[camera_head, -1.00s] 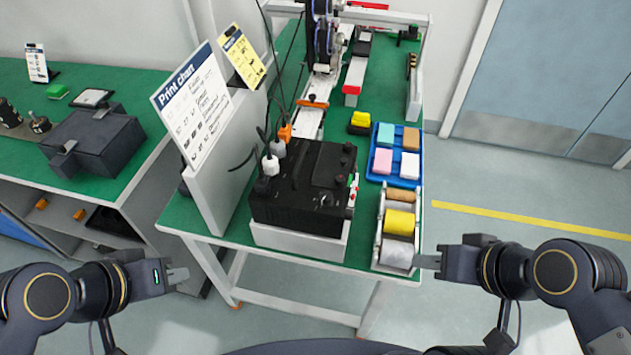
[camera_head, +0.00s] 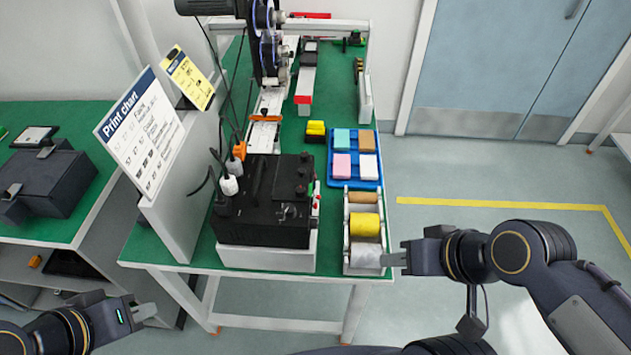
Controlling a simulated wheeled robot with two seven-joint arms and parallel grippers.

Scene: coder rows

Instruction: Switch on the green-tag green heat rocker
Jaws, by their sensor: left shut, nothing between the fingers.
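A black box-shaped machine (camera_head: 265,197) sits on a white base near the front of the green-topped table (camera_head: 180,247). Small red, white and green parts (camera_head: 316,201) show along its right edge. They are too small to tell which is the green heat rocker or its green tag, or how it is set. My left gripper (camera_head: 148,312) is shut and empty, low at the left, in front of the table and apart from the machine. My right gripper (camera_head: 392,260) is beside the table's front right corner, close to the roll holder; its fingers are seen edge-on.
A white holder with rolls (camera_head: 364,254) stands at the front right corner. A blue tray (camera_head: 334,180) of coloured blocks lies behind it. A print chart board (camera_head: 145,135) stands left of the machine. Cables (camera_head: 212,150) hang behind the machine. Floor at right is clear.

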